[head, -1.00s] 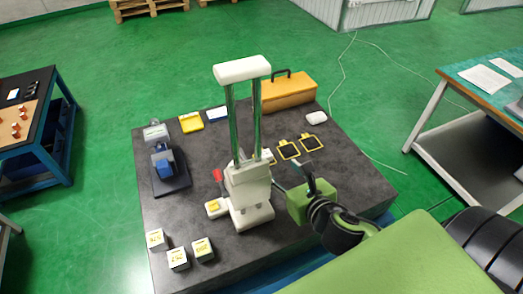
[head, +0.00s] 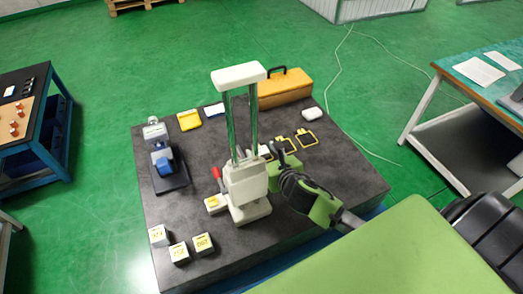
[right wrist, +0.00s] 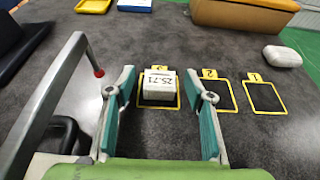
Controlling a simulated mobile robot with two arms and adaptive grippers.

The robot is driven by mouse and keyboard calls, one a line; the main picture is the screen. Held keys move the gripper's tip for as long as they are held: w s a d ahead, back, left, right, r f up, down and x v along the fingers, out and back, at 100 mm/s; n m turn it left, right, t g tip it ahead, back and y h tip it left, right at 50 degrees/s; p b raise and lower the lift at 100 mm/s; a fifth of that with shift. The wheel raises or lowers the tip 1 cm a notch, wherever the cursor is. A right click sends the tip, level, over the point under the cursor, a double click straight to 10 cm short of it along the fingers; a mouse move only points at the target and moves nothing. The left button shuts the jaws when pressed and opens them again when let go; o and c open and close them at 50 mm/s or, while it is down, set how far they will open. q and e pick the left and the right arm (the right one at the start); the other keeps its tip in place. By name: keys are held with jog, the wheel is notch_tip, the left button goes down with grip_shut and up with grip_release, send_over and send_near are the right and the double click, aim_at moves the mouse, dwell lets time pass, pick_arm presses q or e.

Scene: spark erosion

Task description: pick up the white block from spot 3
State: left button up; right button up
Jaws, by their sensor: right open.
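The white block (right wrist: 159,86), with a printed number on its label, sits in the yellow-framed spot 3 (right wrist: 176,106) in the right wrist view. In the head view the white block (head: 263,151) shows only partly, behind the press. My right gripper (right wrist: 160,78) is open and empty. Its two teal-padded fingers stand left and right of the block in the picture, with gaps at both sides. In the head view my right gripper (head: 285,160) is just right of the press. My left gripper is not in view.
The white press (head: 246,185) with two steel columns stands close to my right gripper; its red-knobbed lever (right wrist: 98,72) is at the left. Empty spots 2 (right wrist: 218,96) and 1 (right wrist: 263,97) lie to the right. An orange toolbox (head: 284,90) stands behind.

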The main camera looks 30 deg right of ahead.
jog(key=shift+w+f, duration=0.15)
jog(key=shift+w, duration=0.2)
jog(key=c, duration=1.4)
jog(key=shift+o, duration=0.2)
